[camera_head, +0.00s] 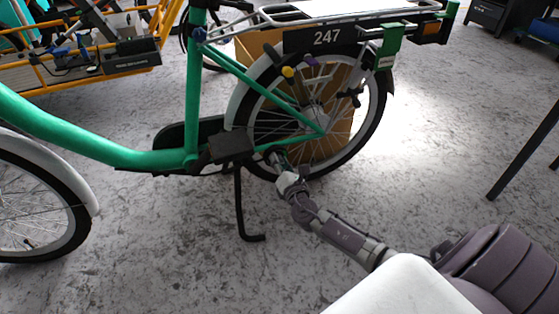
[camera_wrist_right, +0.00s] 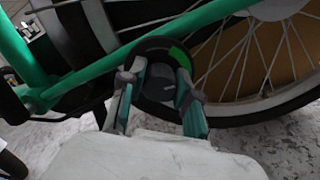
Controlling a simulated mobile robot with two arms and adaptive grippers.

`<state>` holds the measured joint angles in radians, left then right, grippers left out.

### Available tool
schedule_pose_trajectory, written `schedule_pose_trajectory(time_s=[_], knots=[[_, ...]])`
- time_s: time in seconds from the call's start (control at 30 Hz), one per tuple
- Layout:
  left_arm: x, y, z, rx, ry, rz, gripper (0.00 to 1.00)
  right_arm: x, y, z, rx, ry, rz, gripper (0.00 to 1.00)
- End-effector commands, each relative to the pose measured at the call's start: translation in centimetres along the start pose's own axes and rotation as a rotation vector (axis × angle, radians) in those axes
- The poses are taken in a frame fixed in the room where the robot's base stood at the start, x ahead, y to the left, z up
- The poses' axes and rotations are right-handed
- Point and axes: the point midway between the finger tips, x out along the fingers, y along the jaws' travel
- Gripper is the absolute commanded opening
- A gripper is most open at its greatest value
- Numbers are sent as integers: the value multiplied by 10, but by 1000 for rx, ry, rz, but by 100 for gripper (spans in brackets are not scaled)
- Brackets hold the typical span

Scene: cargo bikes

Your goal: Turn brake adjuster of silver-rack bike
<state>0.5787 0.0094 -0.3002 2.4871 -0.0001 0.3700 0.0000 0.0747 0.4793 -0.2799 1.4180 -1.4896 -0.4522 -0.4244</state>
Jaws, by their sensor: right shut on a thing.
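The green bike (camera_head: 150,157) has a silver rack (camera_head: 300,14) and a plate marked 247. It stands side-on in the head view. My right gripper (camera_head: 278,161) reaches in from the lower right to the low part of its rear wheel. In the right wrist view, my right gripper (camera_wrist_right: 158,68) has its two teal-padded fingers on either side of a dark round part (camera_wrist_right: 155,88) with a green patch, and is shut on it. I cannot tell for sure that this part is the brake adjuster. In the head view the gripper's tips are too small to make out. My left gripper is not in view.
The rear wheel's spokes (camera_wrist_right: 255,60) and the green frame tube (camera_wrist_right: 110,66) are close to my right gripper. A kickstand (camera_head: 240,200) stands left of it. A cardboard box (camera_head: 338,125) is behind the wheel. A yellow-framed cargo bike (camera_head: 85,70) is at the back left. Open floor lies at the right.

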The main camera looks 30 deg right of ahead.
Motion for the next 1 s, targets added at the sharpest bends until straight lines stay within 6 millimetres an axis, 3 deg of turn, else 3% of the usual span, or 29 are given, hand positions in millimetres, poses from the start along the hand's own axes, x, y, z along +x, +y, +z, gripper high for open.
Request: schedule_pose_trajectory(time_s=[0.7,0.73,0.87,1.0], knots=[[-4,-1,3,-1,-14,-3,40,-1,0,-3,-75,6,0,0],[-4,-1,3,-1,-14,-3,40,-1,0,-3,-75,6,0,35],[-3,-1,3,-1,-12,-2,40,-1,0,-2,-74,4,0,57],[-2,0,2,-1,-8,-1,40,0,0,-1,-74,3,0,58]])
